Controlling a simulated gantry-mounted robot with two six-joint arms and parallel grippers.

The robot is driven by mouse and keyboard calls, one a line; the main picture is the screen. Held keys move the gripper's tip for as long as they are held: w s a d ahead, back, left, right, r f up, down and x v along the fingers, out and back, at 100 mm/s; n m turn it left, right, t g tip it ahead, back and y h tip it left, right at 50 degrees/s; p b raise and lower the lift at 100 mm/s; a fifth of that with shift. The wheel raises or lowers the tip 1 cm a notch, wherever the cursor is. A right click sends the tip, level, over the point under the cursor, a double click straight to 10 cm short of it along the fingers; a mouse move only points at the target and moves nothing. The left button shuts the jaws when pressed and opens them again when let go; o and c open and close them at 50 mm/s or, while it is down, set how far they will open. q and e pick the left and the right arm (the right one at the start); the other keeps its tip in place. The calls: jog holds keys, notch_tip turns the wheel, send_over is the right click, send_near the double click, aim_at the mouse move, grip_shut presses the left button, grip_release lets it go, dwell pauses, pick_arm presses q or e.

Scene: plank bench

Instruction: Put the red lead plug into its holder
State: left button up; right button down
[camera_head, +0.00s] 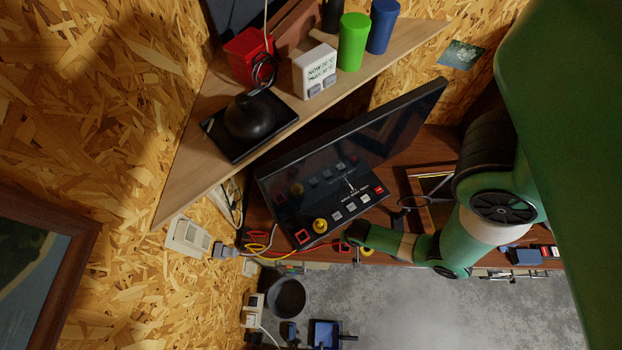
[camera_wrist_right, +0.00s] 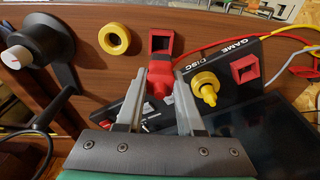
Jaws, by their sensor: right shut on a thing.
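My right gripper (camera_wrist_right: 160,78) is shut on the red lead plug (camera_wrist_right: 159,82), held between its two fingertips. In the right wrist view, a red square holder (camera_wrist_right: 161,42) with a dark opening lies just beyond the plug on the wood; I cannot tell whether the two touch. A second red square socket (camera_wrist_right: 245,69) is on the black game console, right of a yellow plug (camera_wrist_right: 206,88). It also shows in the head view (camera_head: 302,237). In the head view my right gripper (camera_head: 352,235) is at the bench edge beside small red parts. My left gripper is not in view.
A yellow ring holder (camera_wrist_right: 115,39) is left of the red holder. A dark screen (camera_head: 345,150) stands behind the console's buttons. Red, yellow and grey cables run by the console. A wooden shelf (camera_head: 185,175) overhangs the bench, carrying a joystick (camera_head: 250,118) and cups.

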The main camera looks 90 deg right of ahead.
notch_tip(320, 180, down, 5)
jog(key=b, duration=0.4)
jog(key=shift+f+b, duration=0.2)
jog(key=shift+b, duration=0.2)
jog(key=shift+f, duration=0.25)
jog(key=shift+r, duration=0.1)
dwell(1.1)
jog(key=shift+f+b, duration=1.5)
jog(key=shift+f, duration=0.25)
jog(key=shift+c, duration=2.2)
grip_release()
jog(key=shift+r, duration=0.1)
